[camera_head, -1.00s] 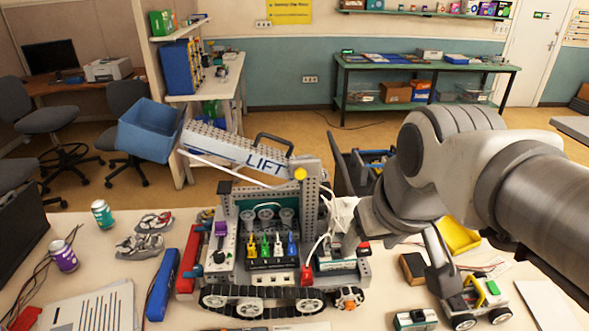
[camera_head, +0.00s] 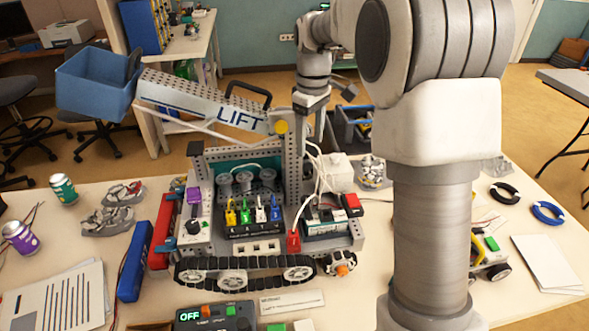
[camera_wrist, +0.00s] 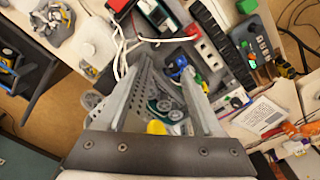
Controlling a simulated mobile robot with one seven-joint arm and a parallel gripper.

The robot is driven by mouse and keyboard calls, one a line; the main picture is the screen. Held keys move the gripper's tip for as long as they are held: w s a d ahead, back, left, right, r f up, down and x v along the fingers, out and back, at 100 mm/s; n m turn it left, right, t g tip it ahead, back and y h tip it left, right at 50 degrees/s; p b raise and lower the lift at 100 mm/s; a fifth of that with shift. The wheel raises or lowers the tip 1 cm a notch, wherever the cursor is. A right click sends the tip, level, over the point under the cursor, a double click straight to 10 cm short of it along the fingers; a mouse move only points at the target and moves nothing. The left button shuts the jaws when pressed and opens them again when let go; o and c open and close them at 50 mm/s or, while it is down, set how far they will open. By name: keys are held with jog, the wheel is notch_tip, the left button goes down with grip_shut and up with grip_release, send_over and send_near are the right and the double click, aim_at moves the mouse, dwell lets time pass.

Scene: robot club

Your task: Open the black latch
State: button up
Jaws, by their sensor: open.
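The tracked robot model (camera_head: 255,225) stands on the table with its LIFT boom (camera_head: 205,105) raised to the left. The boom carries a black handle (camera_head: 248,95) on top. A small black block (camera_head: 195,148) tops a post at the model's left. I cannot tell which black part is the latch. In the wrist view my gripper (camera_wrist: 155,68) is open and empty over the perforated tower (camera_wrist: 143,92), with the yellow knob (camera_wrist: 155,127) close below.
A blue bin (camera_head: 95,85) is at the boom's left end. White cables (camera_head: 318,185) loop beside the tower's right. Yellow, green, white and blue levers (camera_head: 253,210) stand on the model's front. A dark crate (camera_head: 350,125) is behind the table.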

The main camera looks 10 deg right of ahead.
aim_at(306, 198)
jog(key=shift+n, duration=0.3)
jog(key=f, duration=0.6)
jog(key=w+f+b, duration=0.1)
jog(key=f, duration=0.6)
jog(key=w+f, duration=0.1)
jog(key=f, duration=0.5)
jog(key=shift+f, duration=0.35)
grip_shut()
